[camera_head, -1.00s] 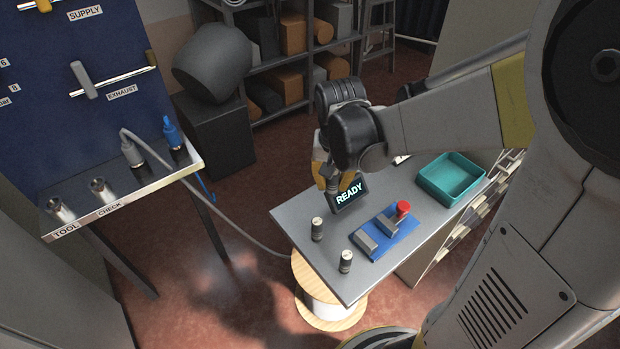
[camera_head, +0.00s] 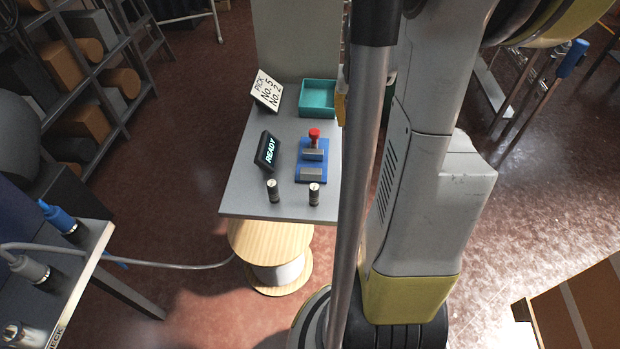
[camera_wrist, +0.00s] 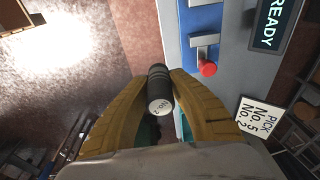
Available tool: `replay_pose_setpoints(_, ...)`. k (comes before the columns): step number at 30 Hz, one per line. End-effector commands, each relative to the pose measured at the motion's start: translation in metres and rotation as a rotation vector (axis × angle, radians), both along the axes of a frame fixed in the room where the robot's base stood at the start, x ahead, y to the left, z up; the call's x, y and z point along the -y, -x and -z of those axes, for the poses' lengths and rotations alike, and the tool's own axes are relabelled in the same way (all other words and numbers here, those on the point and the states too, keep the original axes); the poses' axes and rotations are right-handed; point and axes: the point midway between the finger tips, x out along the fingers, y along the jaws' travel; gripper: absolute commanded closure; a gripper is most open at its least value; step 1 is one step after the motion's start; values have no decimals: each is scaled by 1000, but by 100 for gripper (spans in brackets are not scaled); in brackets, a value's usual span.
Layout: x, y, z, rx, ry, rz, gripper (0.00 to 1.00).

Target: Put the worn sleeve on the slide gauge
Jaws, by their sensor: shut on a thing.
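My gripper (camera_wrist: 159,78) is shut on a dark cylindrical sleeve (camera_wrist: 158,84) in the wrist view. The slide gauge (camera_head: 312,164), a blue base with grey blocks and a red knob, lies on the grey table in the head view. It also shows in the wrist view (camera_wrist: 204,20), to the right of the held sleeve and apart from it.
Two dark cylinders (camera_head: 273,190) (camera_head: 314,193) stand on the table (camera_head: 243,196) near its front edge. A READY display (camera_head: 267,151) stands left of the gauge. A "PICK No.5 No.2" sign (camera_head: 265,90) and a teal tray (camera_head: 318,81) are at the back.

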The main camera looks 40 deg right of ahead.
Motion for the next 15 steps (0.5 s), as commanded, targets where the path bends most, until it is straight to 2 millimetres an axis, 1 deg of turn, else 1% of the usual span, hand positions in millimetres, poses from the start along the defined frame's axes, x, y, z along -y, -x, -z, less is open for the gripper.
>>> replay_pose_setpoints(2,4,2,2,0,0,8,100)
replay_pose_setpoints(5,-6,-3,11,0,0,9,100)
replay_pose_setpoints(12,-60,-30,48,0,0,5,100)
replay_pose_setpoints(15,-78,-40,60,0,0,5,100)
